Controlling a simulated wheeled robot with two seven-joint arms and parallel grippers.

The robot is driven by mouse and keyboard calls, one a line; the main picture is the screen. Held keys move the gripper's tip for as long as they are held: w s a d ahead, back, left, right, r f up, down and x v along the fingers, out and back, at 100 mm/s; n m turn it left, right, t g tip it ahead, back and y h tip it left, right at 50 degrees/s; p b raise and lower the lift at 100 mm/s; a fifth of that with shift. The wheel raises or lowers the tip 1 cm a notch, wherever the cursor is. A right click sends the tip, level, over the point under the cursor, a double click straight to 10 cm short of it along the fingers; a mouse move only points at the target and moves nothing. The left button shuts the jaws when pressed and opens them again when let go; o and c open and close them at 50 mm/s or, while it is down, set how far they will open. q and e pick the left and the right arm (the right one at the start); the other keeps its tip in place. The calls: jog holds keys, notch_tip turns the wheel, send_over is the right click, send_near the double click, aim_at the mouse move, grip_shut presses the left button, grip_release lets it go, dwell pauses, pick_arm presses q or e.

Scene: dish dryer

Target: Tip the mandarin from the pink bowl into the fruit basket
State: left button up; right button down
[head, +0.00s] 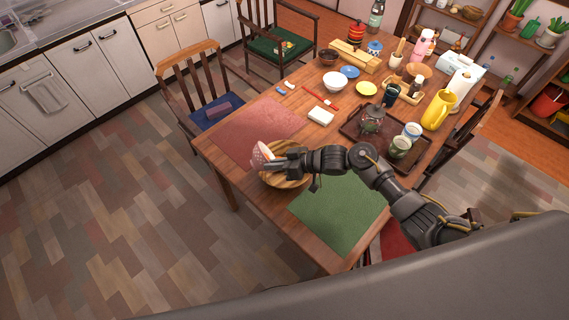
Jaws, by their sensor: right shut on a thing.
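My right gripper (274,163) is shut on the pink bowl (260,153), which is tilted well over on its side. It holds the bowl above the left part of the fruit basket (273,183), a round, light-brown basket near the table's front-left edge. The gripper and forearm cover much of the basket. I cannot make out the mandarin; the inside of the basket is mostly hidden. My left gripper is not in view.
A pink mat (258,128) lies behind the basket and a green mat (342,213) to its right. A dark tray (366,148) with a teapot (372,117) and cups stands further right. Bowls and bottles crowd the far end. Chairs surround the table.

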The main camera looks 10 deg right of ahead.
jog(key=shift+w+d+r+m+y+b, duration=0.1)
jog(key=shift+d+r+m+y+b, duration=0.1)
jog(key=shift+d+y+b, duration=0.35)
jog(key=shift+w+d+r+m+y+b, duration=0.1)
jog(key=shift+d+m+y+b, duration=0.2)
jog(key=shift+b, duration=0.55)
jog(key=shift+w+d+b, duration=0.1)
jog(key=shift+d+b, duration=0.05)
jog(key=shift+b, duration=0.25)
jog(key=shift+d, duration=0.2)
jog(key=shift+w+d+t+y+b, duration=0.1)
jog(key=shift+d+t+y+b, duration=0.25)
jog(key=shift+b, duration=0.2)
jog(key=shift+d, duration=0.15)
jog(key=shift+r, duration=0.1)
jog(key=shift+p, duration=0.45)
